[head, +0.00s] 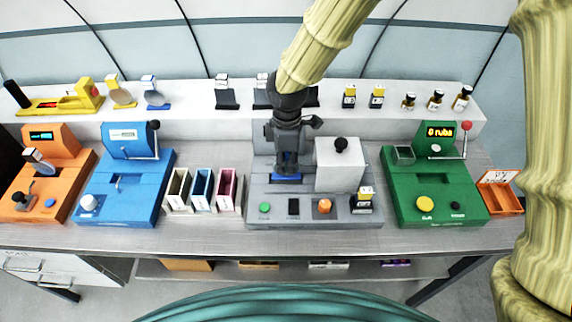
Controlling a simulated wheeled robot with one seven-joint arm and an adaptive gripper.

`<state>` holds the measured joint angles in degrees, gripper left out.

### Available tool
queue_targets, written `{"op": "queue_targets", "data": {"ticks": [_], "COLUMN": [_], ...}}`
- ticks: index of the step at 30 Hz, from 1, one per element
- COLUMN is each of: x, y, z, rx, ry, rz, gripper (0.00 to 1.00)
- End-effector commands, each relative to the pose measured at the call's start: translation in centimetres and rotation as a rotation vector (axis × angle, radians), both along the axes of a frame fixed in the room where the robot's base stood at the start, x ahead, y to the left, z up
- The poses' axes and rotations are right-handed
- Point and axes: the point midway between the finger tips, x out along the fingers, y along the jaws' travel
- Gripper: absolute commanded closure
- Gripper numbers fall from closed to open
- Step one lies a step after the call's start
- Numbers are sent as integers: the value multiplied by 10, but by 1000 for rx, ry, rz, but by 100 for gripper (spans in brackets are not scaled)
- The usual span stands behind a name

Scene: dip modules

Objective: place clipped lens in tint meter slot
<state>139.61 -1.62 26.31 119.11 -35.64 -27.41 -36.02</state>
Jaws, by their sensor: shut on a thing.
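My gripper (287,165) points down over the grey machine (260,209) in the middle of the bench. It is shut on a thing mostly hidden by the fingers. A blue strip (287,178) shows right below the fingertips; I cannot tell whether it belongs to the held thing or to the machine. Two round lens-like pieces stand on the back shelf, one with a yellow top and base (122,97) and one with a blue base (154,97). No readable label shows which machine is the tint meter. The blue machine (122,190) has a recess in its top.
An orange machine (50,190) stands far left and a green machine (430,185) with a lit display right. Three narrow bins (203,188) stand left of the grey machine. A white block (339,165) with a black knob rises close right of my gripper. Small bottles line the back shelf (200,120).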

Motion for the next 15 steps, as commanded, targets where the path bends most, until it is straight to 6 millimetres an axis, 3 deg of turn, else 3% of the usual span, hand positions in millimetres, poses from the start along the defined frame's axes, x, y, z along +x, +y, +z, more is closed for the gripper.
{"op": "queue_targets", "data": {"ticks": [4,15], "x": [8,7], "y": [3,2], "z": [-1,-36], "rx": [0,0], "ry": [1,-1], "rz": [0,1], "gripper": [100,100]}}
